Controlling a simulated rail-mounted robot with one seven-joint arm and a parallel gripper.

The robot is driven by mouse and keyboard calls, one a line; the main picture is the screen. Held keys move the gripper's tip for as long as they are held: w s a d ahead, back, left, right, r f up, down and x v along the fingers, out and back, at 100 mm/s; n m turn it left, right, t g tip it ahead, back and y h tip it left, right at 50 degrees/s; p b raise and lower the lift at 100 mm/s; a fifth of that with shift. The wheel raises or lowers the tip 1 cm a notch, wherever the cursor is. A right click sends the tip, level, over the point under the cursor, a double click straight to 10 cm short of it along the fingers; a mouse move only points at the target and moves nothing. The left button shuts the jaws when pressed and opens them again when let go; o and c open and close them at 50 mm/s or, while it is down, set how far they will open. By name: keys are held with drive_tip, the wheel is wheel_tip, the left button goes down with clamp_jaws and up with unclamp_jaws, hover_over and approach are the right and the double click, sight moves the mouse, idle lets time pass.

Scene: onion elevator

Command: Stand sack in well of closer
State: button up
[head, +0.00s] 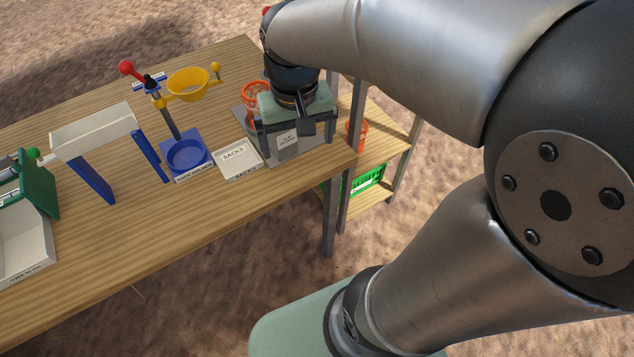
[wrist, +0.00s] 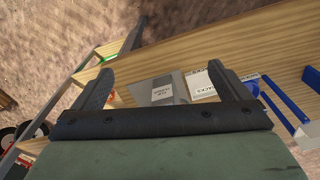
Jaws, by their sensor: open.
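The closer is a grey block with a plate, standing near the table's right end; its label shows in the head view (head: 287,142) and in the wrist view (wrist: 162,91). Its well is not clearly seen. An orange mesh item, seemingly a sack (head: 256,92), shows at the closer's back left, partly hidden by my gripper. My gripper (head: 292,138) is above the closer, fingers pointing down. In the wrist view my gripper (wrist: 161,68) is open, with nothing between its fingers and the closer below.
A white box marked SACKS (head: 237,158) stands left of the closer. Further left are a blue holder (head: 188,157) with a yellow funnel (head: 188,84) and a blue-legged stand (head: 95,130). Another orange mesh item (head: 362,134) and a green crate (head: 370,178) are on side shelves.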

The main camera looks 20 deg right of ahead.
drive_tip(key=s+f+n, duration=0.1)
drive_tip(key=s+f, duration=0.3)
drive_tip(key=s, duration=0.5)
